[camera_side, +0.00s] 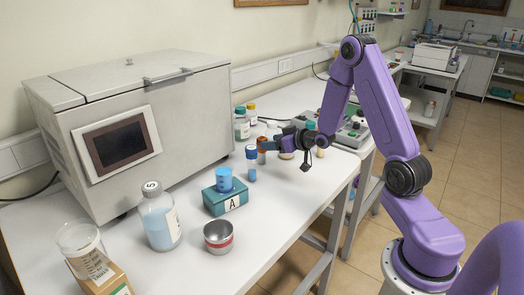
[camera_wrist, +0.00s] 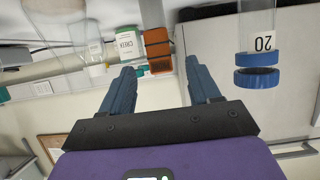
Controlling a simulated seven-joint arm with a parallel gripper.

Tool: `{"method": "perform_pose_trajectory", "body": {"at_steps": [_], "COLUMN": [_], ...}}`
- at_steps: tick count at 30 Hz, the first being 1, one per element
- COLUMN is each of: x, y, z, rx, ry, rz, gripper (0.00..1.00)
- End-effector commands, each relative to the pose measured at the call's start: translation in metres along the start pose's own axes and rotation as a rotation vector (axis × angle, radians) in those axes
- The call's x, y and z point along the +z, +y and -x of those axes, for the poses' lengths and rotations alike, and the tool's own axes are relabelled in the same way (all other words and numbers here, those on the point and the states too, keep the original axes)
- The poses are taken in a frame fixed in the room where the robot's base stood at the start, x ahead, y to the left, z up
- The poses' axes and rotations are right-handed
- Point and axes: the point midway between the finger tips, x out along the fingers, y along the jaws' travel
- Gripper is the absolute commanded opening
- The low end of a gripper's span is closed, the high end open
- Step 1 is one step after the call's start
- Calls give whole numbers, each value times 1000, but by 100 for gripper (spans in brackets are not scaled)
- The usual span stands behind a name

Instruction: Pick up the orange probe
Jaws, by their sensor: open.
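The orange probe (camera_wrist: 158,50) shows in the wrist view as an orange banded body on a grey stem. It is just beyond the gap between my fingertips, roughly centred. In the side view the orange probe (camera_side: 262,148) stands upright on the white table, beside a blue-capped vial. My gripper (camera_side: 275,142) is level with the probe's upper part, to its right, with its fingers pointing left. In the wrist view my gripper (camera_wrist: 160,68) is open, with nothing between its blue fingers. Whether a fingertip touches the probe cannot be told.
The blue-capped vial (camera_side: 251,163) stands close by; in the wrist view the vial (camera_wrist: 258,62) is right of the fingers. Bottles (camera_side: 242,124) stand behind. A teal block (camera_side: 226,203), metal cup (camera_side: 218,238) and liquid bottle (camera_side: 159,217) are nearer. A large grey machine (camera_side: 165,140) stands left.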

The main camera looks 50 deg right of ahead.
Motion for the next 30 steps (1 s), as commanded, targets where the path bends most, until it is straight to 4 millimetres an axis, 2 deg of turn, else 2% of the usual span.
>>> {"method": "perform_pose_trajectory", "body": {"at_steps": [3, 11, 21, 30], "x": [6, 6, 6, 6], "y": [0, 0, 0, 0], "z": [-5, -24, -67, -78], "rx": [0, 0, -1, 0], "ry": [1, 2, 2, 1], "rz": [0, 1, 2, 0], "gripper": [62, 62, 62, 62]}}
